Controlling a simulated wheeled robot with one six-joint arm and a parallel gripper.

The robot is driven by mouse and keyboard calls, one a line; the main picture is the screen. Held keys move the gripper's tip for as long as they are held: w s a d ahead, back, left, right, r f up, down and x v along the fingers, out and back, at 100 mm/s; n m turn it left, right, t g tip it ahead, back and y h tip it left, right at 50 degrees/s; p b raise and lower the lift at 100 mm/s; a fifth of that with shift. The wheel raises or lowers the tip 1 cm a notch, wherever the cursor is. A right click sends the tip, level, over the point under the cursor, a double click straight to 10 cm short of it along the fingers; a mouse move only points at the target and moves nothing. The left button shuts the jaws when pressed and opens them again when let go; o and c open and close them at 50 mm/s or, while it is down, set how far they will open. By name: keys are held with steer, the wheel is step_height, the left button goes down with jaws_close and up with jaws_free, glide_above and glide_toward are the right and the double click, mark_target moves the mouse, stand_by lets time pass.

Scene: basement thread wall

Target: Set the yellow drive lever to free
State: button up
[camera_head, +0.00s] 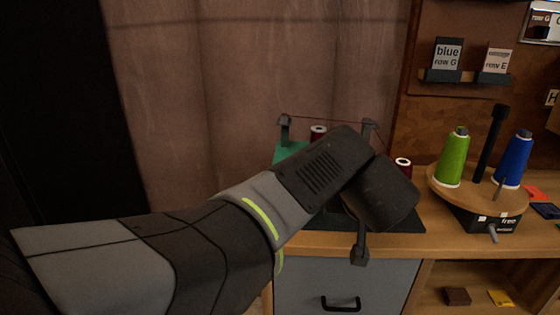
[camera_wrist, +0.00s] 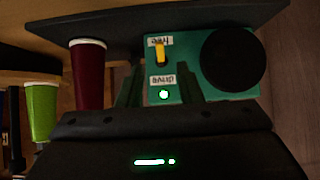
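The yellow drive lever (camera_wrist: 160,52) shows in the wrist view, on the face of a green machine (camera_wrist: 220,82). Two white labels, upside down in this view, read "free" (camera_wrist: 160,40) and "drive" (camera_wrist: 161,80). The lever lies between them, its upper end close to the "free" label. My gripper (camera_wrist: 159,68) is open, with one finger on each side of the lever in the picture. I cannot tell whether either finger touches it. In the head view my arm hides the lever and most of the green machine (camera_head: 288,152).
A round black part (camera_wrist: 233,60) sits beside the lever. A dark red spool (camera_wrist: 88,75) and a green cone (camera_wrist: 41,108) stand left in the wrist view. A round stand (camera_head: 470,200) with green and blue cones is right on the bench.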

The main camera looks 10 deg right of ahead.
steer(key=v, duration=0.6)
steer(key=shift+s+r+p, duration=0.2)
steer(key=shift+s+p, duration=0.05)
steer(key=shift+p, duration=0.2)
steer(key=shift+w+f, duration=0.1)
steer(key=b+x, duration=0.2)
steer(key=x, duration=1.1)
steer(key=shift+w+f+b, duration=0.15)
steer(key=shift+w+b, duration=0.1)
steer(key=shift+b, duration=0.15)
